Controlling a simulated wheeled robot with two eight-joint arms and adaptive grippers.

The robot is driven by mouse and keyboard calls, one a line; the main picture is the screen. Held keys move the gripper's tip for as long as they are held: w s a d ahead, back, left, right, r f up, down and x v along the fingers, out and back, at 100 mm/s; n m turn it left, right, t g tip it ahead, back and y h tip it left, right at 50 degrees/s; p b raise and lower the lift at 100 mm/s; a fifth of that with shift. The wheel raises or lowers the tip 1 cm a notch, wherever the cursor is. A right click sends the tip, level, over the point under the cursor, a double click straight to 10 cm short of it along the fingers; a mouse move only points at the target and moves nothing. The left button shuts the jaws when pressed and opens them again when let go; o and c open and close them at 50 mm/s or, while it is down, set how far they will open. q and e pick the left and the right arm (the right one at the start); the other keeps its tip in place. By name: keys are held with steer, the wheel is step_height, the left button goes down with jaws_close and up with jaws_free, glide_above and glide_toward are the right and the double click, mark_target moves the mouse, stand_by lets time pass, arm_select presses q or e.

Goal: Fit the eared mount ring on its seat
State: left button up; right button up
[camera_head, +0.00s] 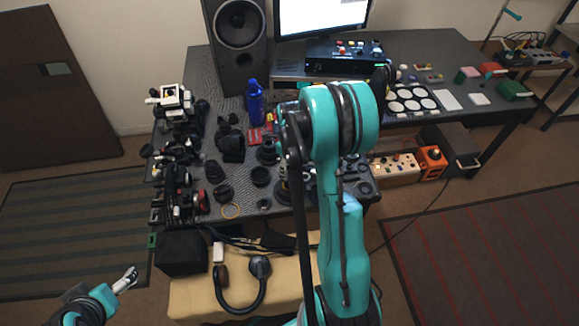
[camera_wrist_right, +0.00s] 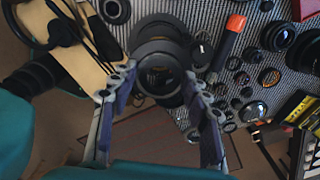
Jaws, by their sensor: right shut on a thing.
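In the right wrist view, my right gripper (camera_wrist_right: 160,78) is shut on a dark ring (camera_wrist_right: 160,47), one finger on each side of it. I take this to be the eared mount ring; its ears are not clear. A larger dark round lens part (camera_wrist_right: 158,20) shows just behind the ring, partly covered by it. I cannot tell whether the two touch. In the head view my right arm crosses the middle and hides most of the right gripper and ring. My left gripper (camera_head: 128,279) is at the lower left, away from the table; its jaw opening is unclear.
Several dark lens parts crowd the grey table around the work area. An orange-handled tool (camera_wrist_right: 231,36) lies right of the held ring. A blue bottle (camera_head: 254,103) and a speaker (camera_head: 237,60) stand behind. Headphones (camera_head: 240,308) lie in front.

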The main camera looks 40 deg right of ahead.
step_height(320, 180, down, 2)
steer(key=shift+f+b, duration=0.2)
steer(key=shift+b, duration=0.4)
step_height(320, 180, down, 4)
steer(key=b, duration=0.3)
steer(key=shift+r, duration=0.2)
steer(key=shift+f+b, duration=0.25)
steer(key=shift+b, duration=0.25)
steer(key=shift+r, duration=0.25)
stand_by(0.4)
stand_by(0.3)
steer(key=shift+m, duration=0.3)
steer(key=shift+f+b, duration=0.2)
steer(key=shift+b, duration=0.4)
stand_by(0.4)
